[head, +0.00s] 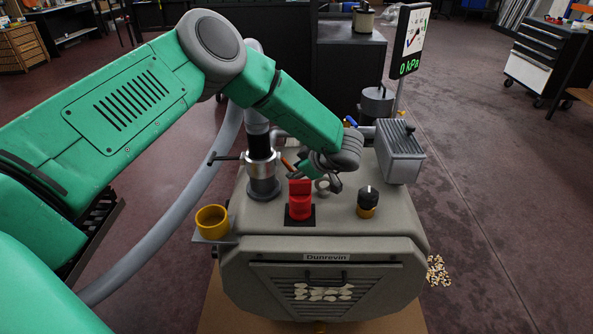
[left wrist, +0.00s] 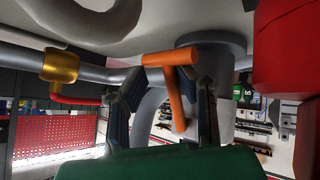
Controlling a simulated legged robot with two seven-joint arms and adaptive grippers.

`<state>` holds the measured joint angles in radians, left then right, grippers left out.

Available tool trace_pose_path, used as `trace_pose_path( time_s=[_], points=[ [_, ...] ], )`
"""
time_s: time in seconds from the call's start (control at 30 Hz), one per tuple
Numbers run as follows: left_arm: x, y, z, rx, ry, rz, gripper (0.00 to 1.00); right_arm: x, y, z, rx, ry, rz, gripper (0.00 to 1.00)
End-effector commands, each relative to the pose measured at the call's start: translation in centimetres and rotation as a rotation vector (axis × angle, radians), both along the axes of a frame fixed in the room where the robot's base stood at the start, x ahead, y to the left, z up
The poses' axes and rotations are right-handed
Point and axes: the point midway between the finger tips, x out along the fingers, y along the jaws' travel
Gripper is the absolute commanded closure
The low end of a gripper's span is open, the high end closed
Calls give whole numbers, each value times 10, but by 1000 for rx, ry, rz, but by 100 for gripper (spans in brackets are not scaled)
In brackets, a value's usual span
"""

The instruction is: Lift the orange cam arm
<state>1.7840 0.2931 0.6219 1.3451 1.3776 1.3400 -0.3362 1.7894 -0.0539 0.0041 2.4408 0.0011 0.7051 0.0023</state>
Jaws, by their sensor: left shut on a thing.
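The orange cam arm (head: 287,165) shows as a small orange piece beside the dark and silver clamp post (head: 261,165) on the machine's top. In the left wrist view the cam arm (left wrist: 176,95) is a T-shaped orange handle, with its crossbar at the fingertips and its stem between the fingers. My left gripper (head: 318,174) reaches over the machine from behind the red switch. It is shut on the cam arm, with one finger on each side in the left wrist view (left wrist: 165,78). The cam arm's far end is partly hidden. My right gripper is not in view.
The red switch (head: 300,200) stands close in front of the gripper. A black and yellow knob (head: 368,200) and a grey finned box (head: 400,155) are to the right. A yellow cup (head: 212,221) sits at the left edge. A grey hose (head: 185,210) runs left of the machine.

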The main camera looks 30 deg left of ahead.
Motion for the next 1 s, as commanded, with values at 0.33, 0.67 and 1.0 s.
trace_pose_path(
  time_s=[0.33,0.67,1.0],
  points=[
    [1,3,-2,-14,-7,4,100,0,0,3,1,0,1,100],
    [2,3,-1,-41,-26,5,100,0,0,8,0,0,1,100],
    [5,1,2,-83,-55,2,100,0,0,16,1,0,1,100]
  ],
)
